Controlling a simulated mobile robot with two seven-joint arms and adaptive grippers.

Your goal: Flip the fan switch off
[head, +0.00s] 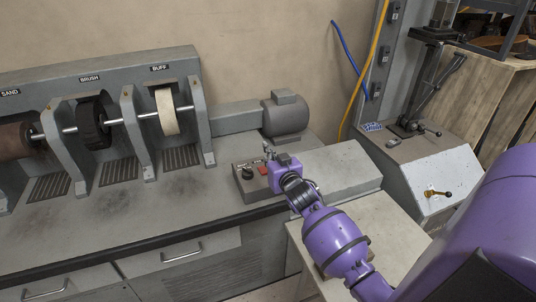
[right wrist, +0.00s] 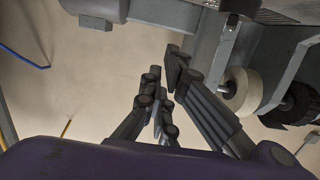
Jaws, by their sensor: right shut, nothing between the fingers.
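A small grey control box (head: 243,188) sits near the front edge of the bench. It carries a black knob (head: 247,174) and a red button (head: 263,170). I cannot make out which control is the fan switch; part of the box is hidden by my right arm. My right gripper (head: 268,151) is at the back right of the box, just beyond the red button. In the right wrist view its fingers (right wrist: 165,68) are together with nothing between them. I cannot tell whether they touch a control. My left gripper is not in view.
The bench holds sand, brush and buff wheels (head: 166,111) at the left and a grey motor (head: 285,117) behind the box. A grey duct housing (head: 335,170) lies right of my gripper. A grey machine (head: 435,175) with levers stands farther right. The bench front left is clear.

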